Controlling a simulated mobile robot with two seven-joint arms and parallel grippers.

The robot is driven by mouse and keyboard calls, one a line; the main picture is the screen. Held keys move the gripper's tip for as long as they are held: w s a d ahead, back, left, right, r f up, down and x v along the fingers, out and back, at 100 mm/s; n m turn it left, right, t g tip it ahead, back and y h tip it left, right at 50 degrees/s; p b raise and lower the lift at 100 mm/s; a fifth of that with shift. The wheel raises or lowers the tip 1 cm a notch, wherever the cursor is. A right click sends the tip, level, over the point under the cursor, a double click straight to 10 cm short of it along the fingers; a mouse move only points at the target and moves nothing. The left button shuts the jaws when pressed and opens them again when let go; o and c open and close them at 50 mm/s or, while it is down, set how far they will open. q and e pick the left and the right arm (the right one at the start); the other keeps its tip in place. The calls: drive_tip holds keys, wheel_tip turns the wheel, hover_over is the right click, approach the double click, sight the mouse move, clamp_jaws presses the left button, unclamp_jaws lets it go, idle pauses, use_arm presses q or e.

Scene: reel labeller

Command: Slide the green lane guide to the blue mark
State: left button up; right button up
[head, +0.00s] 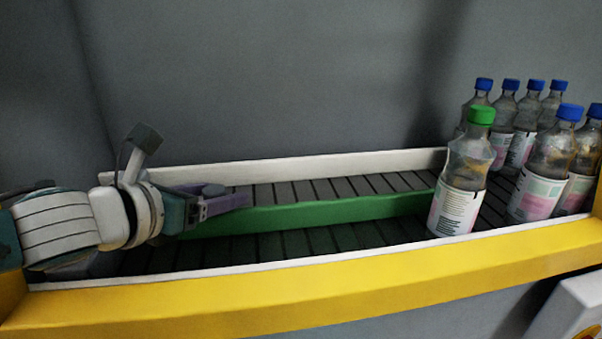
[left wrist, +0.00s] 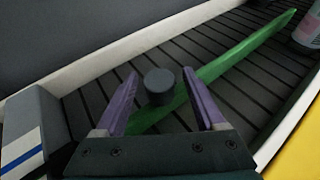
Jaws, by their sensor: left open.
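The green lane guide (head: 310,213) is a long bar lying lengthwise on the dark slatted conveyor, and its right end reaches the front bottle. It also shows in the left wrist view (left wrist: 235,62), running to the upper right. A dark round knob (left wrist: 159,86) stands at its near end. My left gripper (head: 228,195) is at the guide's left end. In the left wrist view its purple fingers (left wrist: 160,84) are open, one on each side of the knob, with gaps showing. A blue stripe (left wrist: 22,150) shows on a block at lower left; I cannot tell if it is the mark.
A clear bottle with a green cap (head: 462,175) stands at the guide's right end. Several blue-capped bottles (head: 540,175) crowd behind it. A white rail (head: 300,168) runs along the back and a yellow beam (head: 330,285) along the front.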

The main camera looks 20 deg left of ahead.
use_arm(q)
clamp_jaws()
idle(0.5)
idle(0.8)
